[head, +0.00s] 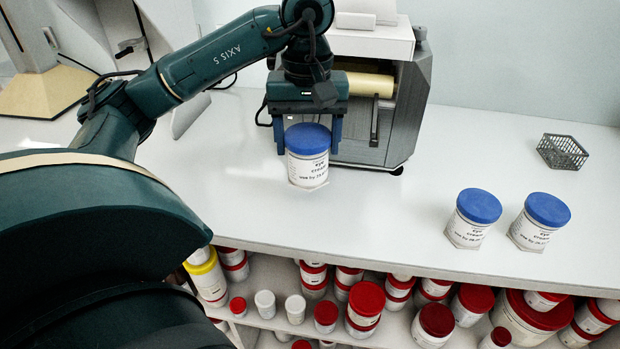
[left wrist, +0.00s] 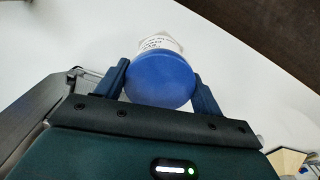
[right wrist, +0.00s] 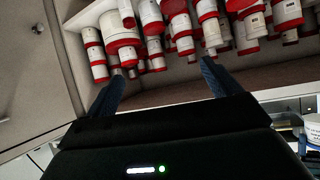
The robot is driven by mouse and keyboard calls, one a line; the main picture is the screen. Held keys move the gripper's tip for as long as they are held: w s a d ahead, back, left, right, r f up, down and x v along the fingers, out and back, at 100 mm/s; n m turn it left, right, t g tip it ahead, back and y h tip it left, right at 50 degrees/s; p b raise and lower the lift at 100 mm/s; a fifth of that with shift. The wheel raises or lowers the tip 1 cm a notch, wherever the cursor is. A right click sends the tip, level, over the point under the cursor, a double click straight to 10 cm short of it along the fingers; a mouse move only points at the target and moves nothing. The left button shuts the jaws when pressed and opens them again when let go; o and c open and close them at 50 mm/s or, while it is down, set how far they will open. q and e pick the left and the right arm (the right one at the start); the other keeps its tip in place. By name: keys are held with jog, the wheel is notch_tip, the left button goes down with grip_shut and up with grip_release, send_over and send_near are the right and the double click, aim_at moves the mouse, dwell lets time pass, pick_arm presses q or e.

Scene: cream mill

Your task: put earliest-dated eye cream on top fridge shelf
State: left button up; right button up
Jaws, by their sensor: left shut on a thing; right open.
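My left gripper (head: 309,130) is shut on a white eye cream jar (head: 308,170) with a blue lid, holding it upright at or just above the white counter. In the left wrist view the blue lid (left wrist: 162,80) sits between the two fingers. Two more eye cream jars, one (head: 468,230) and another (head: 533,234), stand on the counter at the right. All three labels read "eye cream" and "use by", but the dates are too small to read surely. My right gripper (right wrist: 163,85) is open and empty, facing shelves of jars. I cannot identify the fridge or its top shelf.
A grey machine (head: 405,105) stands behind the held jar. A small wire basket (head: 562,152) sits at the back right. Several red-lidded jars (head: 437,320) fill the shelf below the counter's front edge. The counter between the held jar and the other two is clear.

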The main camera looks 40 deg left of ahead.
pick_arm(q)
notch_tip(320, 180, down, 10)
jog(key=shift+r+b, duration=0.1)
jog(key=shift+b, duration=0.5)
jog(key=shift+f+b, duration=0.25)
jog(key=shift+b, duration=0.05)
jog(key=o, duration=1.1)
jog(key=shift+r, duration=0.1)
